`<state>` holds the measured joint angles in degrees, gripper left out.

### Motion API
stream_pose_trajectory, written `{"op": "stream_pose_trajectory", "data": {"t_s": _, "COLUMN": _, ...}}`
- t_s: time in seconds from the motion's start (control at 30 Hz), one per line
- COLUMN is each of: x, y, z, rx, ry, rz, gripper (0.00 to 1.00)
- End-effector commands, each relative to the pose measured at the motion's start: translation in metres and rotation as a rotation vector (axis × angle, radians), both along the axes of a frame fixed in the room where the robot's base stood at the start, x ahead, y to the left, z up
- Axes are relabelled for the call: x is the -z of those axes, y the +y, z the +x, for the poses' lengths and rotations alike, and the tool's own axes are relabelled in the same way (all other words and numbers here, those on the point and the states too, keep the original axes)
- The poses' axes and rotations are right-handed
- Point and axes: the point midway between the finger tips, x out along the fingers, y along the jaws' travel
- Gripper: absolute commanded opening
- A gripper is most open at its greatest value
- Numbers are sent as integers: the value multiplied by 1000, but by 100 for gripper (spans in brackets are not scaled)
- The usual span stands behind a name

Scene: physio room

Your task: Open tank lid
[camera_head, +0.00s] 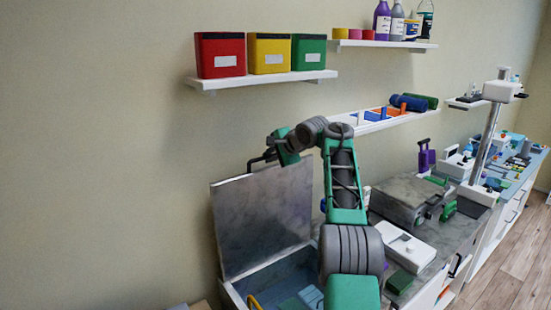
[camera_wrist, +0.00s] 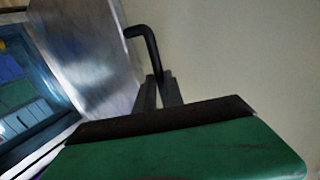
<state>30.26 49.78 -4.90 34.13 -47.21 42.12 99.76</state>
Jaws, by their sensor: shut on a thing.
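The tank lid (camera_head: 262,215) is a grey metal panel that stands raised, close to upright, near the wall. It also shows in the wrist view (camera_wrist: 85,60). Its black handle (camera_wrist: 143,38) sticks out from the lid's edge. My gripper (camera_wrist: 160,90) is shut on the handle, with the two dark fingers at its lower end. In the head view, my gripper (camera_head: 272,156) is at the lid's top edge. The tank (camera_head: 232,295) is open below, with blue inner walls and light blue and yellow things inside. My arm hides its right part.
A shelf (camera_head: 265,79) with red, yellow and green bins is on the wall above. A grey metal box (camera_head: 405,198) and a white device (camera_head: 402,243) stand on the counter right of my arm. The wall left of the lid is bare.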

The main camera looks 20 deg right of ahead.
Motion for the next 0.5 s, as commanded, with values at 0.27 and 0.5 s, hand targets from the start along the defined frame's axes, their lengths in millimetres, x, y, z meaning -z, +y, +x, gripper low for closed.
{"op": "stream_pose_trajectory", "data": {"t_s": 0.27, "x": -6, "y": -1, "z": 0, "rx": -1, "ry": -11, "rz": -5, "gripper": 0}}
{"op": "stream_pose_trajectory", "data": {"t_s": 0.5, "x": -7, "y": -3, "z": -1, "rx": 1, "ry": -12, "rz": -5, "gripper": 24}}
